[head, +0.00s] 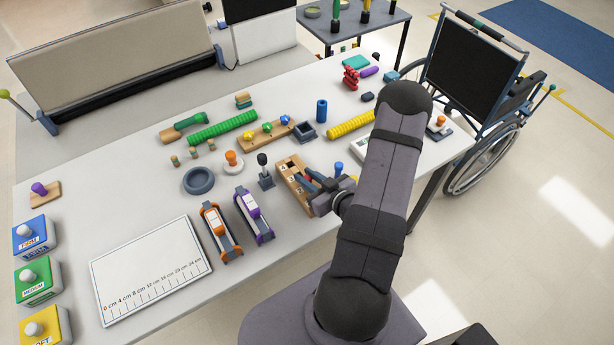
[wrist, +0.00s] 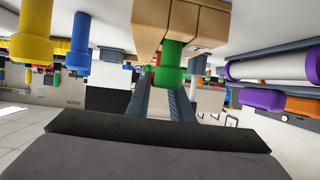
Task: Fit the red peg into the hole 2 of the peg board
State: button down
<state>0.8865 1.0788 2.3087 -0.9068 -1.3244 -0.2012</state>
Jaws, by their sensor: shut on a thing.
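The wooden peg board (head: 290,182) stands near the table's front edge in the head view, with a dark square hole at its far end. In the wrist view the peg board (wrist: 196,22) fills the top centre. My gripper (head: 311,180) is at the board's right side, shut on the red peg; the grip is mostly hidden. In the wrist view only a sliver of the red peg (wrist: 158,58) shows, behind the green peg (wrist: 171,62). The green peg stands at the board, in front of my fingers. I cannot tell whether the red peg is in a hole.
A blue peg (head: 338,168) stands right of the board; it shows in the wrist view (wrist: 79,45) beside a yellow peg (wrist: 36,35). A black joystick (head: 265,170) and purple-ended (head: 254,215) and orange-ended (head: 220,231) devices stand left of the board.

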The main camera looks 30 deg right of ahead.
jog(key=shift+f, duration=0.15)
jog(key=c, duration=1.6)
grip_release()
jog(key=shift+o, duration=0.2)
jog(key=shift+r, duration=0.25)
jog(key=shift+s+d, duration=0.1)
jog(key=shift+s, duration=0.2)
jog(key=a+b+v, duration=0.1)
jog(key=v, duration=1)
jog(key=shift+s+d+r, duration=0.15)
jog(key=shift+d, duration=0.25)
